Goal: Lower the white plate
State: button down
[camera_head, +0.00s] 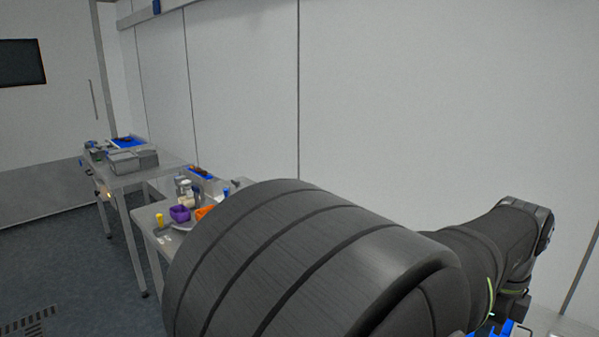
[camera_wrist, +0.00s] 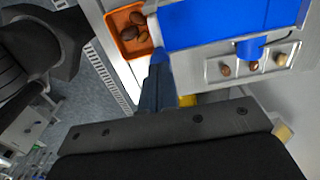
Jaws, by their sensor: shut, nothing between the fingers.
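My gripper (camera_wrist: 160,60) shows in the wrist view as dark blue fingers close together, with nothing seen between them. It is over the work surface, beside the orange tray and the blue panel. I cannot make out a thing that is surely the white plate. A pale grey holder (camera_wrist: 213,72) with brown dates (camera_wrist: 252,67) in its recesses lies to the right of my gripper. In the head view my own arm hides the gripper and most of the work area.
An orange tray (camera_wrist: 114,22) with several dates is just left of the fingertips. A blue panel (camera_wrist: 210,22) lies beyond. A yellow thing (camera_wrist: 187,101) is partly hidden by my gripper. In the head view, a purple container (camera_head: 180,214) stands on a cluttered table at left.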

jog(key=shift+f, duration=2.65)
jog(key=shift+r, duration=3.55)
notch_tip(320, 180, down, 7)
jog(key=shift+f, duration=0.1)
jog(key=shift+r, duration=0.3)
notch_tip(320, 180, up, 19)
jog(key=shift+f, duration=2.6)
